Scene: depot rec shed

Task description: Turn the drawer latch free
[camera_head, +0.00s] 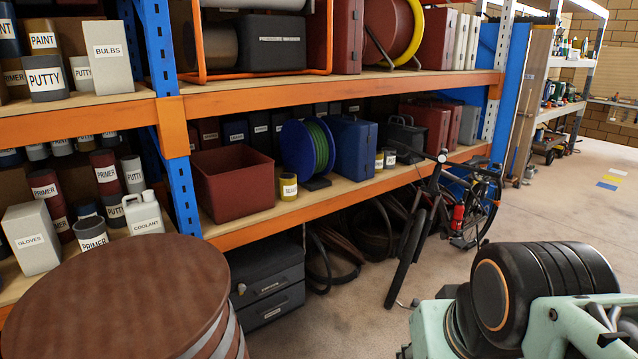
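A dark two-drawer unit (267,280) stands on the floor under the orange shelf, behind the round brown drum top. Its upper drawer front carries a small pale fitting (241,288) at the left and a light strip beside it. I cannot tell which of these is the latch or how it is turned. The lower drawer front has a small pale label (271,313). Both drawers look closed. The drum hides the unit's lower left part. My gripper is not in view.
The brown drum (130,290) fills the lower left, close in front of the unit. Hoses (335,250) lie right of the unit, and a bicycle (440,215) leans by the shelf. A red bin (233,185) sits above. Floor (350,320) is open in front.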

